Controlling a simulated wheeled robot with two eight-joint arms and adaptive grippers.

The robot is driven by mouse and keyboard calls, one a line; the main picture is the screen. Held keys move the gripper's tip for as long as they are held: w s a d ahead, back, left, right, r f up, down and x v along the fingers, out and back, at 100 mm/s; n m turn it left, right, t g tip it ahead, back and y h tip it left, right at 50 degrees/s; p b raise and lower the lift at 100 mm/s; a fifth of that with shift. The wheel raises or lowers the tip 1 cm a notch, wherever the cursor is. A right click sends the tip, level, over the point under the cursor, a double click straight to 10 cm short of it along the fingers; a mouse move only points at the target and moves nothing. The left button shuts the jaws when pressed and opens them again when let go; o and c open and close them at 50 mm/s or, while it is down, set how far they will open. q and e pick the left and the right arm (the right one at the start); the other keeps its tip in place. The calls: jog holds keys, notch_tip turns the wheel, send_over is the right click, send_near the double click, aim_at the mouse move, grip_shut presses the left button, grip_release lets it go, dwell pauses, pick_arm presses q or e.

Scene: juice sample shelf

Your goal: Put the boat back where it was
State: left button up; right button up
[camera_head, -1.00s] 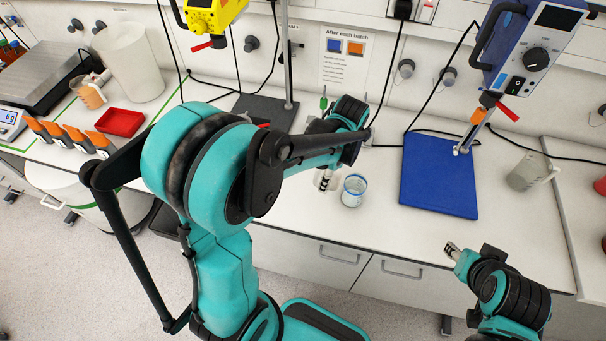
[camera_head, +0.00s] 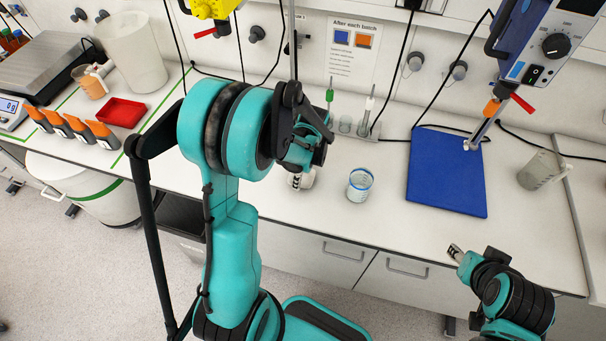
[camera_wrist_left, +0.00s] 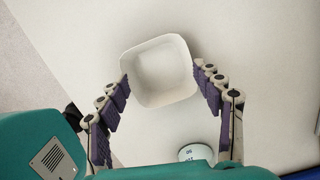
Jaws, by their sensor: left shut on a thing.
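The boat, a small white square dish with rounded corners, shows in the left wrist view (camera_wrist_left: 160,72). My left gripper (camera_wrist_left: 161,80) has its purple-padded fingers on two opposite sides of it and is shut on it. The boat looks empty. In the head view my left gripper (camera_head: 301,180) is over the white bench, left of a glass beaker (camera_head: 360,185), and the boat is mostly hidden there by the gripper and wrist. Its height above the bench is hard to tell. My right gripper (camera_head: 455,252) is at the lower right, in front of the bench, apart from everything.
A blue mat (camera_head: 446,172) lies right of the beaker, with a measuring jug (camera_head: 538,170) further right. A red tray (camera_head: 121,112), orange-topped containers (camera_head: 75,126) and a scale (camera_head: 38,72) stand at the left. My left arm hides the bench middle.

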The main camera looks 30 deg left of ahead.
pick_arm(q)
jog(key=shift+s, duration=0.1)
jog(key=shift+f, duration=0.15)
jog(key=o, duration=1.1)
